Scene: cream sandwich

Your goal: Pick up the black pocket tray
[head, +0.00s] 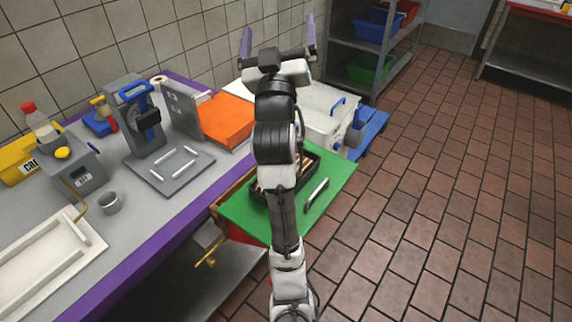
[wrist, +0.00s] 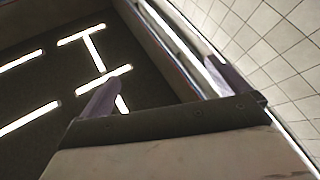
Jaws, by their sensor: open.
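A black tray (head: 313,170) with tan strips inside lies on the green board (head: 338,177). My arm crosses in front of it and hides its middle, so I cannot make out its pockets fully. My gripper (head: 278,24) is raised above and beyond the tray, with its two purple fingers pointing up and spread wide. It is open and nothing shows between the fingers. The wrist view also shows my gripper (wrist: 166,86), facing a dark ceiling with bright light strips and a tiled wall. The tray does not show in the wrist view.
A metal handle (head: 316,195) sits on the green board right of the tray. A grey counter with a purple edge (head: 160,229) holds an orange block (head: 227,118) and a grey press (head: 135,115). A white box (head: 325,112) stands behind. The tiled floor at right is clear.

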